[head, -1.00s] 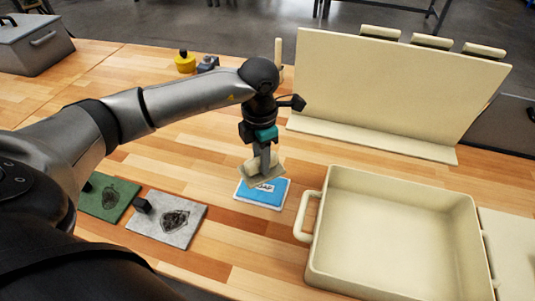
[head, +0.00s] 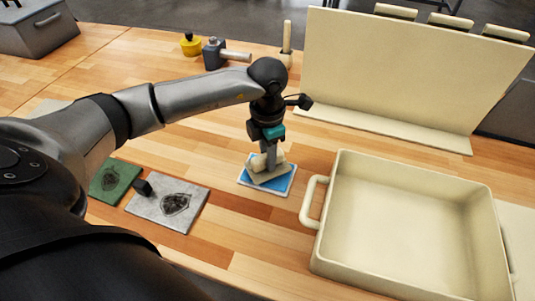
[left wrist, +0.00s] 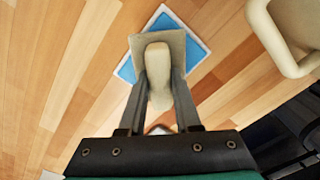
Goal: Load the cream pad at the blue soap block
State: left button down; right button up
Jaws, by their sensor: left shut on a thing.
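The cream pad (head: 267,176) has a rounded cream handle (left wrist: 157,75), and my left gripper (head: 269,160) is shut on that handle from above. The blue soap block (head: 284,186), a flat blue square with a white edge, lies on the wooden table under the pad. Blue borders show around the pad, and its middle is hidden. In the left wrist view the pad (left wrist: 174,40) covers the middle of the blue block (left wrist: 127,71). The pad is on or just above the block; I cannot tell if they touch. My right gripper is out of view.
A large cream tray (head: 343,165) with a side handle stands right of the block. A grey stained square (head: 148,207) with a small black block (head: 142,187) and a green square (head: 124,182) lie to the left. A tall cream panel (head: 400,70) stands behind.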

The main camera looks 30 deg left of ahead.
pick_arm(q)
jog(key=shift+f+b, duration=0.65)
jog(key=shift+f, duration=0.1)
dwell(1.8)
jog(key=shift+r+p, duration=2.6)
jog(key=shift+r, duration=1)
